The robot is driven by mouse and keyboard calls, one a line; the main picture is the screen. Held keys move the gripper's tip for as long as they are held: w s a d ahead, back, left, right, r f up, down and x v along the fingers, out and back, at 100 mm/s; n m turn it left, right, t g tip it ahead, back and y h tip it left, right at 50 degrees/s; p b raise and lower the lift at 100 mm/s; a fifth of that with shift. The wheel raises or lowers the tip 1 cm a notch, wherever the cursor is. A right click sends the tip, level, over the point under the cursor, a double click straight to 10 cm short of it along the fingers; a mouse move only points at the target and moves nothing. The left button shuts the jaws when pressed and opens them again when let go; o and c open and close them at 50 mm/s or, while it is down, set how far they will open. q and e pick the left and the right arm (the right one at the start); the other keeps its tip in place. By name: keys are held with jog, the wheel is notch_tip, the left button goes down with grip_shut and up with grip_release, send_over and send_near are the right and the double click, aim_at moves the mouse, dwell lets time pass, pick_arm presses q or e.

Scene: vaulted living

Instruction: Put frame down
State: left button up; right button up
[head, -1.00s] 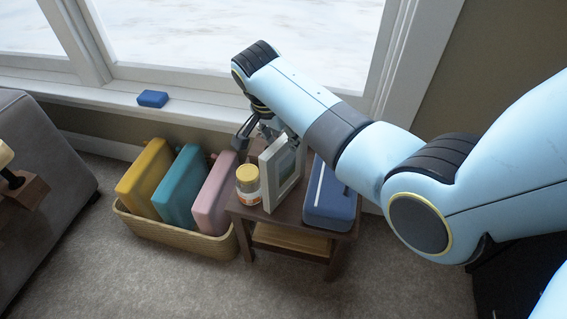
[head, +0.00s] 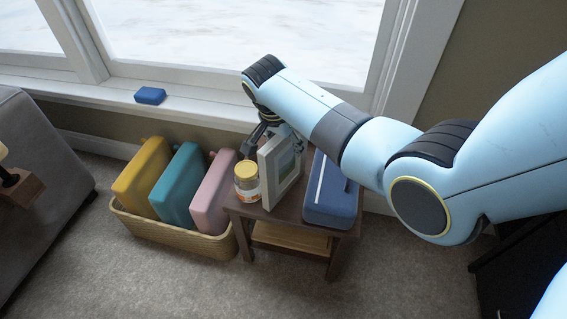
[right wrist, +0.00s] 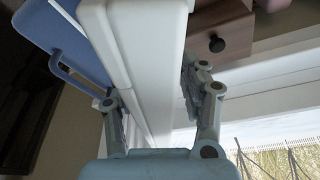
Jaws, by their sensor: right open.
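The picture frame (head: 281,168), white with a pale picture, stands upright on a small dark wooden side table (head: 285,211). It stands between a yellow-lidded jar (head: 247,181) and a blue case (head: 331,192). My right gripper (head: 274,139) is at the frame's top on the window side, partly hidden behind it. In the right wrist view the open fingers (right wrist: 150,95) lie one on each side of the white frame (right wrist: 135,45); I cannot tell whether they touch it. The blue case also shows there (right wrist: 60,35). My left gripper is not in view.
A woven basket (head: 178,236) with yellow, teal and pink cases stands left of the table. A small blue box (head: 150,96) lies on the windowsill. A grey sofa (head: 45,190) is at the left edge. Carpet in front is clear.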

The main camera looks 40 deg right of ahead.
jog(key=shift+f, duration=0.1)
dwell(0.3)
grip_shut()
